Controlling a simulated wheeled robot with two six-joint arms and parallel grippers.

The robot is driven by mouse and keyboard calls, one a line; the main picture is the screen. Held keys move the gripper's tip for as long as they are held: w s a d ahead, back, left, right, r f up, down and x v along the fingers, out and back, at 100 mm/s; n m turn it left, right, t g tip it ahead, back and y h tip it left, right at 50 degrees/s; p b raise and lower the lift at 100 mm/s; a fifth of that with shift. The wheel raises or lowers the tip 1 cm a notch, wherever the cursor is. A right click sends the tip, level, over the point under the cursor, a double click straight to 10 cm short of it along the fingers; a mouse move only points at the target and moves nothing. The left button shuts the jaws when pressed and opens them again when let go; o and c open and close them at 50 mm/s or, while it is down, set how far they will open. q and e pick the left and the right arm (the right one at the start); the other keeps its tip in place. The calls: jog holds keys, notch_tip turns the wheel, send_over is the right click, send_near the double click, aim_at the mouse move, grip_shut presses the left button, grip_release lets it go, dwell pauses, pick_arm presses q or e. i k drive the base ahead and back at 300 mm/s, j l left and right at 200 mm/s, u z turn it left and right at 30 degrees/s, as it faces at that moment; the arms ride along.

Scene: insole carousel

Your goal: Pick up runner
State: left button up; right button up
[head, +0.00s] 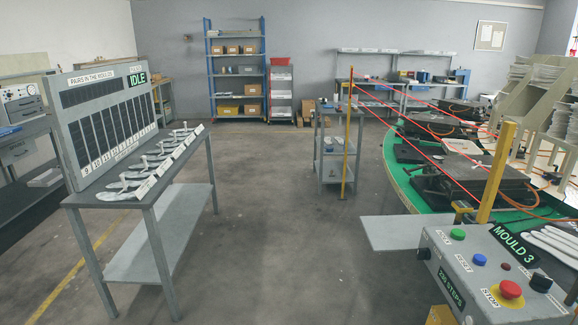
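Neither of my grippers shows in the head view. No thing here is plainly marked as a runner, and I cannot tell which one it is. Several flat white sole-shaped pieces with small upright knobs (133,183) lie in a row on the grey table (142,204) at left, with small white labels along its front edge. Several long white pieces (556,243) lie at the far right beside the control box, on or near the green carousel (405,182). They are partly cut off by the picture edge.
A control box (480,270) reading MOULD 3 has green, blue and red buttons. A small grey trolley (328,160) stands mid-room. A display board (100,115) reads IDLE. The central floor (270,220) is clear.

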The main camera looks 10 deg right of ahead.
aim_at(479, 163)
jog(key=i+j, duration=0.1)
jog(key=i, duration=0.6)
jog(key=i+j, duration=0.15)
jog(key=i, duration=0.5)
jog(key=i+j, duration=0.1)
jog(key=i, duration=0.6)
jog(key=i+z, duration=0.3)
jog(key=i, duration=0.2)
jog(key=i+z, duration=0.25)
jog(key=i, duration=0.25)
jog(key=i+j+z, duration=0.3)
jog(key=i, duration=0.2)
jog(key=i+j+z, duration=0.15)
jog(key=i+z, duration=0.15)
jog(key=i, duration=0.2)
